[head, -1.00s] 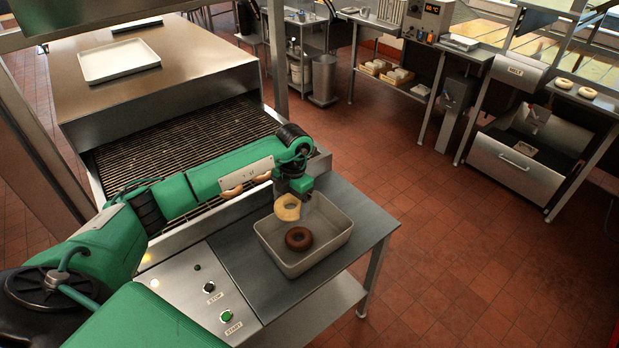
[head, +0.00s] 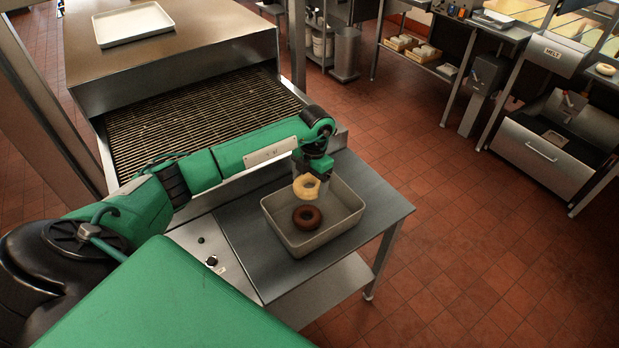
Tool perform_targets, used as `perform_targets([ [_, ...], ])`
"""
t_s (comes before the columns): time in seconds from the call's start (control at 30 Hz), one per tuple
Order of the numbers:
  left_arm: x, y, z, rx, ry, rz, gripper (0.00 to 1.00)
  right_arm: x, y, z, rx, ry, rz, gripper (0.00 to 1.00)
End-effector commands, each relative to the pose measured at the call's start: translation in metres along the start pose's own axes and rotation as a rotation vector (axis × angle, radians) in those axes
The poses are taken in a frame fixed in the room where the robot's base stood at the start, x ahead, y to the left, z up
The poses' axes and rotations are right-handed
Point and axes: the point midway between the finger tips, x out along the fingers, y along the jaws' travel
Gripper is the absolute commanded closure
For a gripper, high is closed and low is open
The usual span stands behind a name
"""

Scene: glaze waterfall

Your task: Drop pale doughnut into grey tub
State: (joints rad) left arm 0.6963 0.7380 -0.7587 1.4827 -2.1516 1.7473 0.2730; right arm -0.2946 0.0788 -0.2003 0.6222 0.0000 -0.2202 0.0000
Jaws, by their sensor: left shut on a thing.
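The pale doughnut (head: 306,187) hangs under my left gripper (head: 312,174), which is shut on it. It is over the grey tub (head: 334,236), near the tub's back-left part. The grey tub stands on a steel side table and holds a dark brown doughnut (head: 307,217) on its floor. In the picture the pale doughnut is just behind the brown one; I cannot tell its exact height above the tub floor. My right gripper is not in view.
A conveyor grate (head: 200,120) lies behind my left arm, under a steel hood bearing a white tray (head: 133,25). The side table (head: 375,212) has bare room right of the tub. Red tiled floor (head: 450,220) is open to the right.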

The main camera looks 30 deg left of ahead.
Motion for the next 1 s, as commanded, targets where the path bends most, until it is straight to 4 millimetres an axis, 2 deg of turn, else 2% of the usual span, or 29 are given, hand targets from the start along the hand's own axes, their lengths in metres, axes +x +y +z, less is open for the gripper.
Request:
perform_targets([
  [0.1, 0.001, 0.000, 0.000, 0.000, -0.001, 0.000, 0.41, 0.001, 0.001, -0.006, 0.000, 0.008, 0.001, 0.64],
  [0.23, 0.001, 0.000, 0.000, 0.000, -0.001, 0.000, 0.41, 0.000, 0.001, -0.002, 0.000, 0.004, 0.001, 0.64],
  [0.27, 0.001, 0.000, 0.000, 0.000, -0.001, 0.000, 0.14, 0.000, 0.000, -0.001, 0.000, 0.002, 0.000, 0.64],
  [0.33, 0.001, 0.000, 0.000, 0.000, -0.001, 0.000, 0.01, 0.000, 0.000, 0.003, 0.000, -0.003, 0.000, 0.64],
  [0.67, -0.004, 0.000, 0.001, 0.000, -0.003, 0.001, 0.00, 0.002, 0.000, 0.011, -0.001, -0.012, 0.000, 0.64],
  [0.83, -0.029, 0.001, 0.001, 0.000, -0.005, 0.003, 0.00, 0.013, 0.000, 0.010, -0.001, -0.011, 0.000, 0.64],
  [1.0, -0.069, 0.000, 0.002, 0.000, -0.007, 0.002, 0.00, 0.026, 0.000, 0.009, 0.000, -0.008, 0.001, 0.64],
])
